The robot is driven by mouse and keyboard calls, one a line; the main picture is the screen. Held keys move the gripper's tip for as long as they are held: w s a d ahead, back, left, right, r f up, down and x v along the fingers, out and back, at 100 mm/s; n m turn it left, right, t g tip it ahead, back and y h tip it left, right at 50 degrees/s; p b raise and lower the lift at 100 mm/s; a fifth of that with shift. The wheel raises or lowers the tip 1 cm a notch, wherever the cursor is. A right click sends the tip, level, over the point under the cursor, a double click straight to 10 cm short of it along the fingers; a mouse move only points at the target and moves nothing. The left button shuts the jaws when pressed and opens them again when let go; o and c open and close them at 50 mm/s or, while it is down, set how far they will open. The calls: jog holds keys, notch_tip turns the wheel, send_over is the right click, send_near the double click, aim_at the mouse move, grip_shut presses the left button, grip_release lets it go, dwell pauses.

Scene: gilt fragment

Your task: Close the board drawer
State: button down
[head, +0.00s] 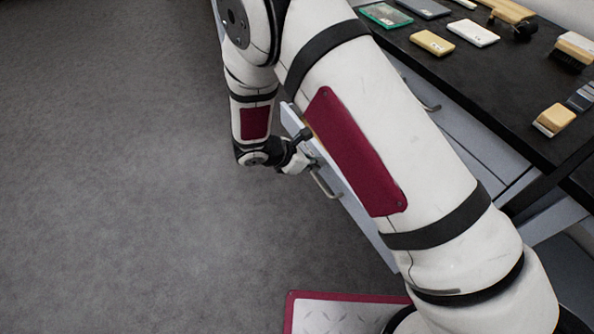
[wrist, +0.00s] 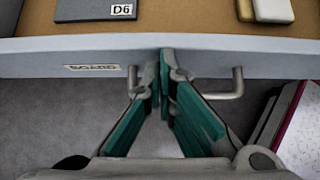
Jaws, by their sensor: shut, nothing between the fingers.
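The board drawer (wrist: 50,57) is pulled out, and its front bears a label reading BOARD in the wrist view. Its white front (head: 345,188) also shows in the head view, partly hidden behind my arm. A metal bar handle (wrist: 238,84) is fixed to the front. My gripper (wrist: 165,85) is shut and empty, with its teal fingertips at the middle of the handle, close to the drawer front. Whether the fingers touch the handle or front I cannot tell. In the head view my gripper (head: 296,160) is beside the drawer front.
Inside the drawer lie a dark block labelled D6 (wrist: 96,10) and a pale block (wrist: 273,10). The black countertop (head: 470,80) holds several boxes and brushes. Another handle (head: 430,106) is on the cabinet behind. Open grey floor (head: 120,200) lies left.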

jog(key=w+d+b, duration=0.1)
jog(key=w+d, duration=0.3)
jog(key=d, duration=0.2)
jog(key=w+d+b, duration=0.1)
jog(key=w+d, duration=0.3)
jog(key=d, duration=0.2)
jog(key=w+d+b, duration=0.1)
jog(key=w+d, duration=0.4)
jog(key=d, duration=0.2)
